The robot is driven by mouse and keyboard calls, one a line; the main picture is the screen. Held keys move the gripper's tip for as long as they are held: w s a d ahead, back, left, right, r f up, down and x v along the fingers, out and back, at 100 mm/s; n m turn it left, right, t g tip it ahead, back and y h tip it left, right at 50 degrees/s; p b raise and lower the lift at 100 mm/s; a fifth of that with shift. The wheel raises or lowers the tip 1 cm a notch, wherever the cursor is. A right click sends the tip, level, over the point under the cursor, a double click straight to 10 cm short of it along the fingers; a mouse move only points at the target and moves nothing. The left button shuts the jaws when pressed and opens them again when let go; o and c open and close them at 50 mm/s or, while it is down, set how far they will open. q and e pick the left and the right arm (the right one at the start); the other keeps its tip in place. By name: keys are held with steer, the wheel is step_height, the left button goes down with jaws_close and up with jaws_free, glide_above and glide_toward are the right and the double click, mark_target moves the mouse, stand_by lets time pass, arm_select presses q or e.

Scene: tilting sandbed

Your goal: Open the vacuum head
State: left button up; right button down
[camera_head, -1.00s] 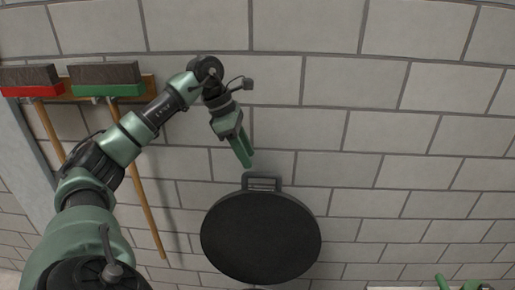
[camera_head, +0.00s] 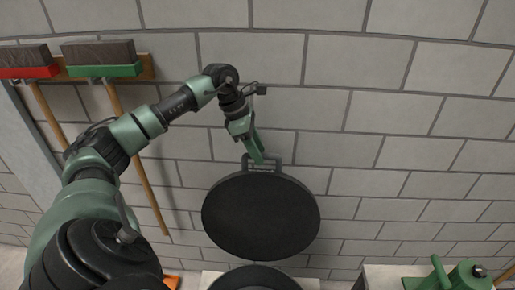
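The vacuum head is the round black lid (camera_head: 261,217) in the middle of the head view, with a dark rectangular handle (camera_head: 278,162) at its top edge. My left gripper (camera_head: 259,158) comes down from above, its green fingers at the left part of the handle, overlapping it in the picture. The fingers look close together; whether they grip the handle cannot be made out. Part of a second round black shape (camera_head: 258,279) shows below the lid at the bottom edge. My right gripper is not in view.
A red broom (camera_head: 27,72) and a green broom (camera_head: 100,70) hang on the wall at the left. A green machine (camera_head: 452,276) stands on a light surface at the bottom right. An orange object (camera_head: 172,281) lies at the bottom edge. The tiled wall on the right is bare.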

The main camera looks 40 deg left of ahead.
arm_select(q)
jaws_close()
stand_by(1.4)
